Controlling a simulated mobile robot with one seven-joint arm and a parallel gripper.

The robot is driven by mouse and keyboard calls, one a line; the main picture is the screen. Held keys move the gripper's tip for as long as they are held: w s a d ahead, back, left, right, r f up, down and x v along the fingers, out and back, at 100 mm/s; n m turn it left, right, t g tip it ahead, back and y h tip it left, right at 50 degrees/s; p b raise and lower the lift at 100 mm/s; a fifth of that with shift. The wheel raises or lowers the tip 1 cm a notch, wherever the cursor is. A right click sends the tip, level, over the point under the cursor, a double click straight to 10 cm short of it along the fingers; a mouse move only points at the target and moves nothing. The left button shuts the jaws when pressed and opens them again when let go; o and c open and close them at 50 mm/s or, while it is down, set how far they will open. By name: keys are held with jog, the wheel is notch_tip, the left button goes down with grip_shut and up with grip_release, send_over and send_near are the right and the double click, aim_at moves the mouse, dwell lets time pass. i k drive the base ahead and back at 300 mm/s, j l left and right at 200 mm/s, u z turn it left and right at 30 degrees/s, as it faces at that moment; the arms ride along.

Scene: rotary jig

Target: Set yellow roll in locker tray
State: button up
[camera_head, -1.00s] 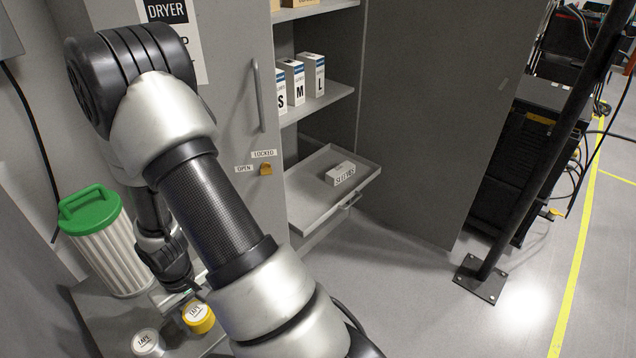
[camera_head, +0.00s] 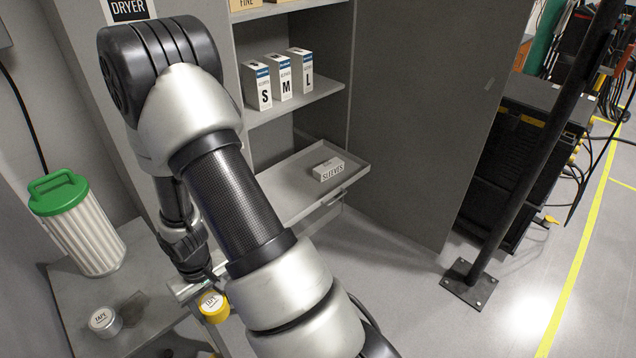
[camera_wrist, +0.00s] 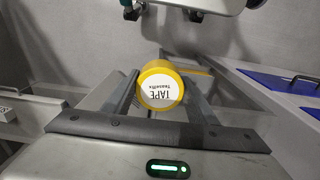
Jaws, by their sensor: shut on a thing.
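The yellow roll (camera_head: 214,306) has a white label reading TAPE. It is between the fingers of my gripper (camera_head: 196,288), which is shut on it. In the wrist view the yellow roll (camera_wrist: 160,84) sits between the two fingers with its label facing the camera. The roll is held at the right edge of the grey bench, low in the head view. The locker tray (camera_head: 290,205) is a shallow grey pulled-out tray in the open locker, to the right of and beyond my gripper. My arm hides its left part. A white SLEEVES box (camera_head: 328,170) lies in the tray.
A silver tape roll (camera_head: 104,322) and a green-lidded ribbed canister (camera_head: 78,225) stand on the grey bench (camera_head: 150,262). Boxes marked S, M and L (camera_head: 282,80) stand on the shelf above the tray. A black post (camera_head: 510,180) rises at right. The tray's near part looks clear.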

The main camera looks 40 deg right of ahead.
aim_at(294, 196)
jog(key=k+l, duration=0.1)
jog(key=l, duration=0.5)
jog(key=k+l, duration=0.15)
jog(key=l, duration=0.65)
jog(key=i+l, duration=0.15)
jog(key=l, duration=0.35)
jog(key=i+l, duration=0.25)
jog(key=l, duration=0.2)
jog(key=i+l, duration=0.9)
jog(key=i, duration=0.15)
